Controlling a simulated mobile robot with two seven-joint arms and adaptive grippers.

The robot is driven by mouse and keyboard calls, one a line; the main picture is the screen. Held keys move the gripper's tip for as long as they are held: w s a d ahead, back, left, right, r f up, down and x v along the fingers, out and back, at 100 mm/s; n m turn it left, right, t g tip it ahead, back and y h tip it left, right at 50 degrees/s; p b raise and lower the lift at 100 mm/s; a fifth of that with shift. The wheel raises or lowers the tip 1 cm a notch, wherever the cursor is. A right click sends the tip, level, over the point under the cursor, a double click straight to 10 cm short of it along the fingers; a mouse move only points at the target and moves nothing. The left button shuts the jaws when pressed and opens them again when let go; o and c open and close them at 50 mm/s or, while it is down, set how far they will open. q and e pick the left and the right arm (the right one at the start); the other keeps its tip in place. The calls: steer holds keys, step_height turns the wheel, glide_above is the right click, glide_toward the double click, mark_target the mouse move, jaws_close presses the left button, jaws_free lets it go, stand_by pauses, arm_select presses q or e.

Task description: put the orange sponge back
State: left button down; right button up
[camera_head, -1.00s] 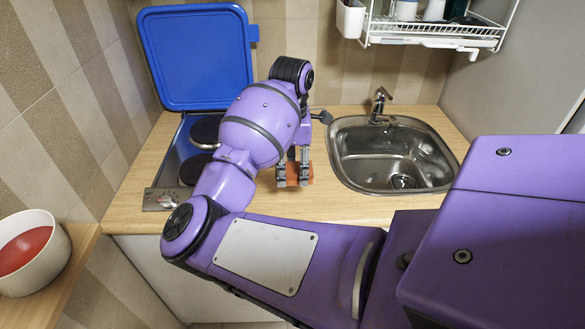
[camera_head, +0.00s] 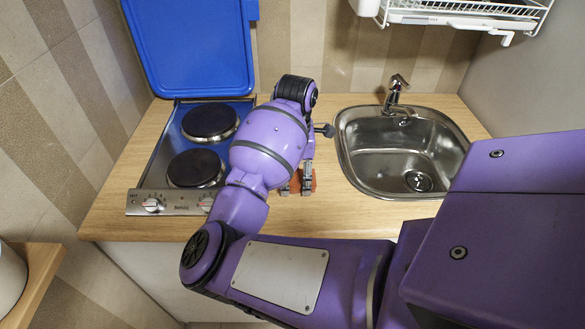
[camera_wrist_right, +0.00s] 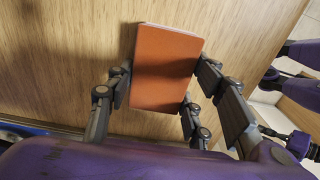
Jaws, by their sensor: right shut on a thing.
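The orange sponge (camera_wrist_right: 165,70) is a flat block between the fingers of my right gripper (camera_wrist_right: 152,98) in the right wrist view. The fingers are shut on its two sides. In the head view my right gripper (camera_head: 296,181) is low over the wooden counter between the hob and the sink, and small orange parts of the sponge (camera_head: 313,181) show beside the fingers. Most of the sponge is hidden there. I cannot tell whether it touches the counter. My left gripper is not in view.
The hob (camera_head: 168,150) with its raised blue lid (camera_head: 190,45) stands left of my right arm. The sink (camera_head: 400,150) with its tap (camera_head: 395,95) is to the right. A dish rack (camera_head: 460,12) hangs above. Bare counter (camera_head: 325,215) lies in front of the sink.

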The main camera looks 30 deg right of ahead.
mark_target(295, 179)
steer(key=shift+s+a+f, duration=0.1)
steer(key=shift+s+f, duration=0.05)
steer(key=shift+s, duration=0.15)
steer(key=shift+c, duration=0.2)
steer(key=shift+s+a+r, duration=0.1)
steer(key=shift+s+r, duration=0.05)
steer(key=shift+r, duration=0.1)
steer(key=shift+a, duration=0.1)
steer(key=shift+w+f, duration=0.15)
steer(key=shift+w, duration=0.05)
steer(key=o, duration=1.1)
steer(key=shift+r, duration=0.4)
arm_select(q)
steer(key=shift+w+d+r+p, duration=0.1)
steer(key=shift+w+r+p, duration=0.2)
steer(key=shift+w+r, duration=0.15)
arm_select(e)
step_height(295, 179, up, 12)
steer(key=shift+f, duration=0.25)
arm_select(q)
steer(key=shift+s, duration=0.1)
